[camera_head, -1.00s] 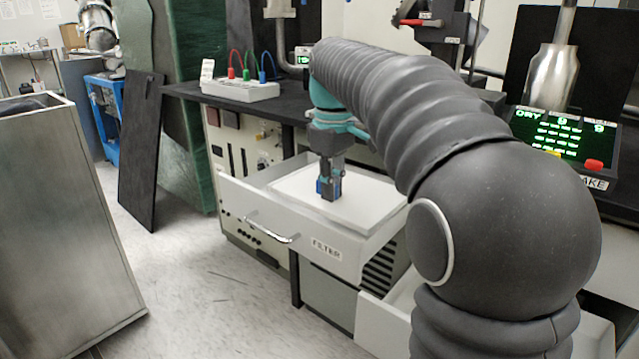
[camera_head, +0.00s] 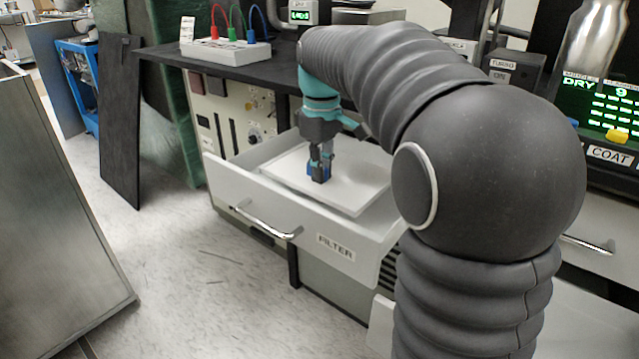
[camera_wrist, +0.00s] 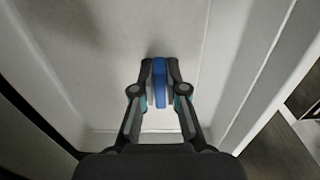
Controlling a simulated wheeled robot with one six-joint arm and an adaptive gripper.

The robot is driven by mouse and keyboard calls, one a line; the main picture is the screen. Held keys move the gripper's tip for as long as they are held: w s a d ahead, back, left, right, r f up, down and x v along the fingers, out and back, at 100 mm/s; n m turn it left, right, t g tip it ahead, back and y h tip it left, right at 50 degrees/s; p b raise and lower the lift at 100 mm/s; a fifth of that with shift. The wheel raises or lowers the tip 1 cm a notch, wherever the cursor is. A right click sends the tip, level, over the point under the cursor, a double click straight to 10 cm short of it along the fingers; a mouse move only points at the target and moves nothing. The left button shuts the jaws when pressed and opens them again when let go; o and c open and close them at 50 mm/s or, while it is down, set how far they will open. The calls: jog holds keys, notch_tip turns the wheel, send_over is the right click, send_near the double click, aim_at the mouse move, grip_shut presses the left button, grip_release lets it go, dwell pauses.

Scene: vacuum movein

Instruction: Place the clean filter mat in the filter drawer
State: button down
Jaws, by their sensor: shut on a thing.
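The white filter mat (camera_head: 352,190) is a flat square slab with a small blue grip (camera_head: 326,167) on top. My gripper (camera_head: 319,172) points down and is shut on that blue grip, which also shows between the fingers in the wrist view (camera_wrist: 160,85). The mat lies within the outline of the pulled-out white filter drawer (camera_head: 262,208), which has a FILTER label and a metal handle. I cannot tell whether the mat's underside touches the drawer floor. My arm hides part of the drawer's far right side.
A black bench top (camera_head: 215,66) with a white box of coloured leads (camera_head: 225,50) lies behind the drawer. Another drawer handle (camera_head: 588,245) is at right. A metal bin (camera_head: 55,215) stands at left. The floor between bin and drawer is clear.

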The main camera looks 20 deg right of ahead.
notch_tip(320, 180, down, 3)
jog(key=shift+f, duration=0.1)
jog(key=c, duration=1.2)
grip_release()
notch_tip(320, 180, up, 12)
jog(key=shift+s+a+r+p, duration=0.1)
jog(key=shift+p, duration=0.9)
